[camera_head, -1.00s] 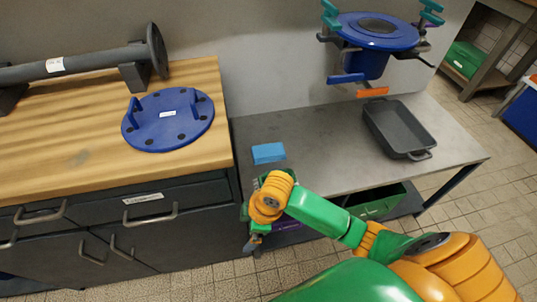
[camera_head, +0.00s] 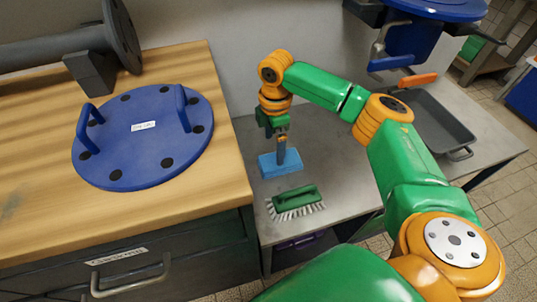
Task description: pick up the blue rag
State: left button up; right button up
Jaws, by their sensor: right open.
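The blue rag (camera_head: 270,167) is a small folded block on the grey metal table, close to the wooden counter's right edge. My right gripper (camera_head: 281,156) points straight down over the rag, its fingers at the rag's top and partly hiding it. It is open; I cannot tell whether the fingers touch the rag or straddle it. My left gripper is out of view.
A green brush (camera_head: 296,202) with white bristles lies just in front of the rag on the metal table (camera_head: 345,193). The wooden counter (camera_head: 222,182) with a blue flange cover (camera_head: 143,150) rises at left.

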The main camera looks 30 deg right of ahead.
aim_at(267, 164)
jog(key=shift+s+f, duration=0.1)
jog(key=shift+f, duration=0.35)
jog(key=f, duration=0.2)
jog(key=f+b, duration=0.1)
jog(key=f, duration=0.2)
jog(key=shift+s+d+f, duration=0.15)
jog(key=shift+s+f, duration=0.05)
jog(key=shift+f, duration=0.1)
jog(key=shift+r, duration=0.1)
jog(key=c, duration=1.2)
